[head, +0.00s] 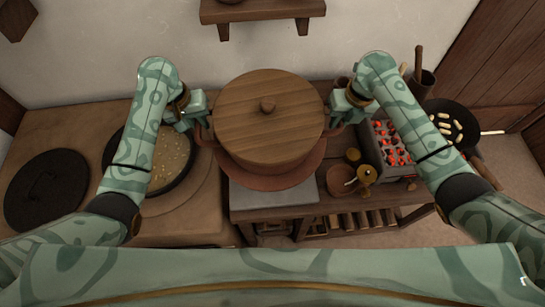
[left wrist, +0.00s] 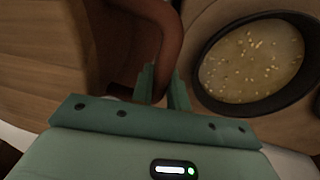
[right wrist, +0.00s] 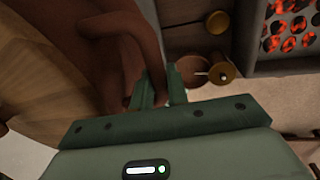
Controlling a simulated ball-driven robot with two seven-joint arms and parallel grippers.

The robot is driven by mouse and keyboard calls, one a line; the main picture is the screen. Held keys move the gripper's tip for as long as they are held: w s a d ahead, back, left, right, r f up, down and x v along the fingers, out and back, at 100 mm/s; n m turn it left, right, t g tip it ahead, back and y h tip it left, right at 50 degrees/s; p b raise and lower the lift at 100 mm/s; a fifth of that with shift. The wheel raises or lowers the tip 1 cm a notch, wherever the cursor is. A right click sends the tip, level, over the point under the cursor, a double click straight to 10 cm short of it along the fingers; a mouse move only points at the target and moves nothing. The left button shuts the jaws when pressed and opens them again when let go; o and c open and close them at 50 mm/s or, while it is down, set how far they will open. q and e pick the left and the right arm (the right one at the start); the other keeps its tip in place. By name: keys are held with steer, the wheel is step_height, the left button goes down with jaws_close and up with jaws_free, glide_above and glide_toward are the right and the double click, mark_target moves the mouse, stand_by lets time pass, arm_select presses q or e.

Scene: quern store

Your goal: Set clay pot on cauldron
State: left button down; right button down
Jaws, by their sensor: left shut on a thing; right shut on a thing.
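The clay pot (head: 272,178) is reddish brown with a round wooden lid (head: 250,125) on it. It is upright in the middle of the head view, over a grey slab; whether it touches the slab is hidden. My left gripper (head: 199,121) is shut on the pot's left handle (left wrist: 172,45). My right gripper (head: 341,112) is shut on its right handle (right wrist: 150,45). The black round cauldron (head: 110,148) holds pale broth with bits in it. It sits in the counter to the left of the pot, partly behind my left arm, and shows in the left wrist view (left wrist: 203,93).
A black round lid (head: 47,190) lies on the counter (head: 195,220) at the left. Right of the pot are a brazier with glowing coals (head: 391,142), a black pan (head: 452,122), a small bowl (head: 341,181) and a brass vessel (head: 366,174). A wall shelf (head: 262,11) is behind.

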arm_select(q)
steer(key=shift+d+r, duration=0.1)
steer(key=shift+r, duration=0.1)
arm_select(e)
steer(key=shift+a+r, duration=0.1)
steer(key=shift+r, duration=0.1)
